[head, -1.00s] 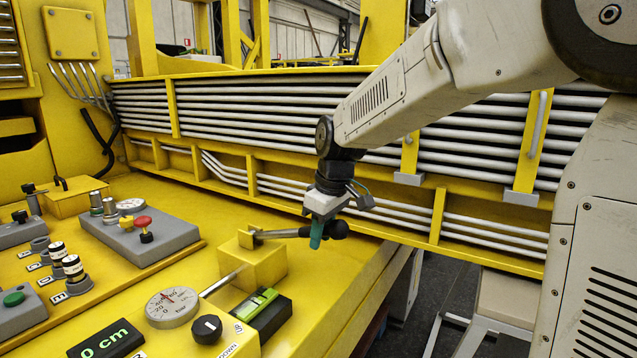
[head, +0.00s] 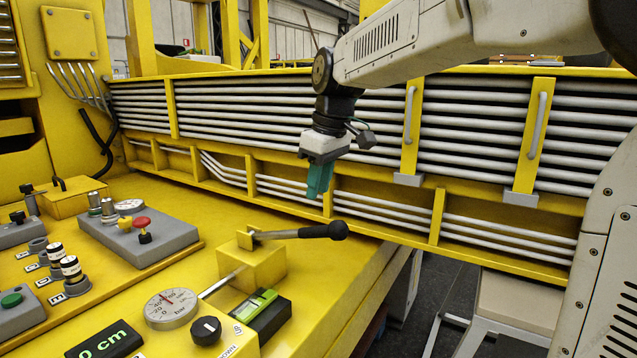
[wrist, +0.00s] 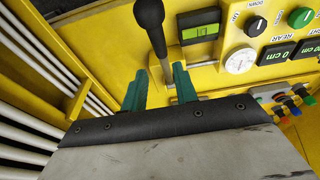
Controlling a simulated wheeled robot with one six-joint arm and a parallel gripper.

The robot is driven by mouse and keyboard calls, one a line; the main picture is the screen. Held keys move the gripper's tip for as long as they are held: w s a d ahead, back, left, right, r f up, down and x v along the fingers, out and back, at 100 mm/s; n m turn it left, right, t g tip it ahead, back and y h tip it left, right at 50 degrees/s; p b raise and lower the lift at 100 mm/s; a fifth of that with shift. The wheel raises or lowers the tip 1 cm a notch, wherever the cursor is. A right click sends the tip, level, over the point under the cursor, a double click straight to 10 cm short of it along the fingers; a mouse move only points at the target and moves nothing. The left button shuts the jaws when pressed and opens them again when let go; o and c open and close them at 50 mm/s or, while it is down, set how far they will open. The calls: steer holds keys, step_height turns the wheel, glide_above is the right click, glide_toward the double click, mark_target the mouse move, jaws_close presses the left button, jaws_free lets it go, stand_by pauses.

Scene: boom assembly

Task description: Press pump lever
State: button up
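The pump lever (head: 300,233) is a grey rod with a black knob. It juts out to the right from a yellow pump block (head: 257,268) and lies about level. My gripper (head: 318,192) has teal fingers and hangs above the lever's knob end, apart from it. In the wrist view the two fingers of my gripper (wrist: 160,88) stand apart with a gap between them, and nothing is held. The lever's black knob (wrist: 149,14) shows there beyond the fingertips, with its rod running down toward the gap.
A round gauge (head: 171,307), a black knob (head: 206,330) and a green-screen device (head: 262,308) sit near the pump block. A grey box with a red button (head: 143,224) is at left. A yellow rack of grey pipes (head: 270,120) stands behind. Air above the lever is clear.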

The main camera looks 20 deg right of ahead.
steer(key=shift+s, duration=0.25)
jaws_close()
steer(key=s+d+f+m, duration=0.1)
steer(key=s+f+m, duration=0.2)
steer(key=s, duration=1.1)
steer(key=s+d+f+m+h, duration=0.1)
steer(key=s+f+m, duration=0.3)
steer(key=s+f, duration=0.4)
steer(key=s, duration=0.7)
steer(key=shift+d+g, duration=0.25)
steer(key=shift+g, duration=0.05)
